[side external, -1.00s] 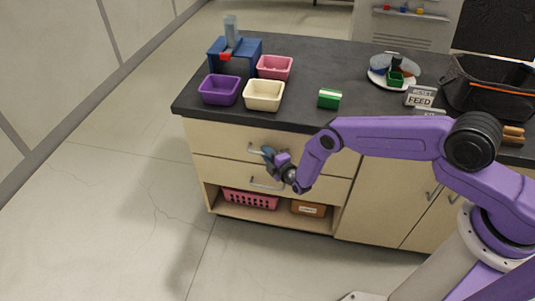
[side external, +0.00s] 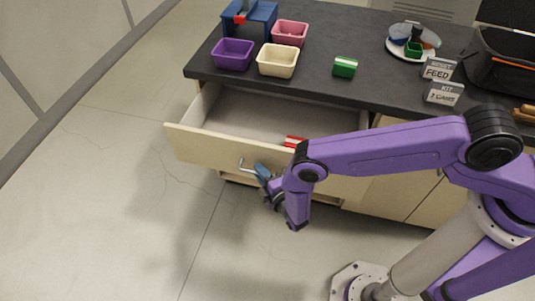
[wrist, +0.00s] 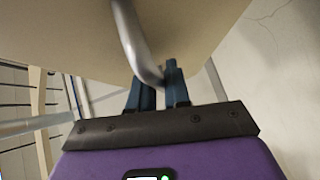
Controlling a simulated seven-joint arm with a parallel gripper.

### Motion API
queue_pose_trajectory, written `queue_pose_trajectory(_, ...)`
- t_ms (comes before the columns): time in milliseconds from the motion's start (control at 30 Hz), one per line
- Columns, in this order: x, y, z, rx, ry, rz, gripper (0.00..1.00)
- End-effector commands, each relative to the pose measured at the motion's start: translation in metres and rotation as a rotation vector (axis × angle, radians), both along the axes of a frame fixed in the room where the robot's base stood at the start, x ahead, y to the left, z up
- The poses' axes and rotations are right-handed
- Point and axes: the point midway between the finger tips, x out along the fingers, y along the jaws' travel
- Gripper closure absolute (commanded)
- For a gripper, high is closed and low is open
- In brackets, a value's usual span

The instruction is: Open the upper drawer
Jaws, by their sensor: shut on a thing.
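The upper drawer (side external: 215,147) stands pulled well out of the cabinet, and its inside shows in the side view. A red and white item (side external: 293,141) lies in it near the front right. The drawer's metal bar handle (side external: 242,164) is on its front; in the wrist view the handle (wrist: 128,32) runs down between the blue fingers. My gripper (side external: 262,172) is shut on the handle, and it also shows in the wrist view (wrist: 158,82). The lower drawer is mostly hidden below the upper one.
The floor (side external: 120,200) in front of the drawer is clear.

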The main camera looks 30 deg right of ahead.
Motion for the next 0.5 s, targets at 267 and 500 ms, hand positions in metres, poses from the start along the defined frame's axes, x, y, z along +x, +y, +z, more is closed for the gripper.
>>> queue_pose_trajectory(267,-0.039,0.039,0.0,-0.001,0.0,0.002,1.0)
queue_pose_trajectory(500,-0.054,0.054,0.0,0.001,-0.001,-0.001,1.0)
